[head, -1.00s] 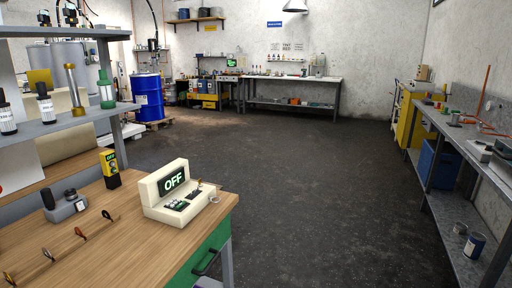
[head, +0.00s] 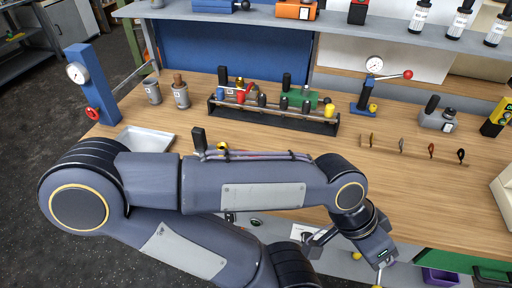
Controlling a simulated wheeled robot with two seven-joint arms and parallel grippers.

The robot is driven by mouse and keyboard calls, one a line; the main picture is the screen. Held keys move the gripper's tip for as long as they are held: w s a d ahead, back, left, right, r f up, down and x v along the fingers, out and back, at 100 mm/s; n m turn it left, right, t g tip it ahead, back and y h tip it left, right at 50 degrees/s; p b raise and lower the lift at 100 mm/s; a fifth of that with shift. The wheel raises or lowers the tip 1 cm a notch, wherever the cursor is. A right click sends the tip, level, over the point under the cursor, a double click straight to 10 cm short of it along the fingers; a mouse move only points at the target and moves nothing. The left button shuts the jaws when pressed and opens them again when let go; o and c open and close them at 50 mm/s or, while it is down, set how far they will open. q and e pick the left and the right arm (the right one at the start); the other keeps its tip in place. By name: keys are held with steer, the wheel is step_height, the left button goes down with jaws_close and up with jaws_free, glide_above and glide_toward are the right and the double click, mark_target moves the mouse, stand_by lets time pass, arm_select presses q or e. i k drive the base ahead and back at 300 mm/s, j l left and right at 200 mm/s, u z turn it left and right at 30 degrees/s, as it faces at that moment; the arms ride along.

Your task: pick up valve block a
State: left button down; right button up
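No label reading valve block a is legible, so I cannot tell which thing it is. Behind a dark rack (head: 275,118) on the wooden bench stand a reddish block (head: 234,93) and a green block (head: 300,96), both partly hidden by the rack's coloured fittings. A grey block with a black knob (head: 437,121) stands farther right. On the shelf above are a blue block (head: 214,5) and an orange block (head: 294,10). My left arm crosses the foreground, and its gripper (head: 345,256) hangs low before the bench's front, clear of these blocks. My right gripper is out of view.
The bench (head: 225,150) has a blue gauge press (head: 92,85), two grey cups, a pale tray (head: 146,139), a small gauge stand (head: 366,100) and a strip of hooks (head: 415,152). The shelf (head: 340,30) overhangs the back. Bare wood lies before the rack.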

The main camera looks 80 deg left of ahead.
mark_target(199, 137)
steer(key=u, duration=3.05)
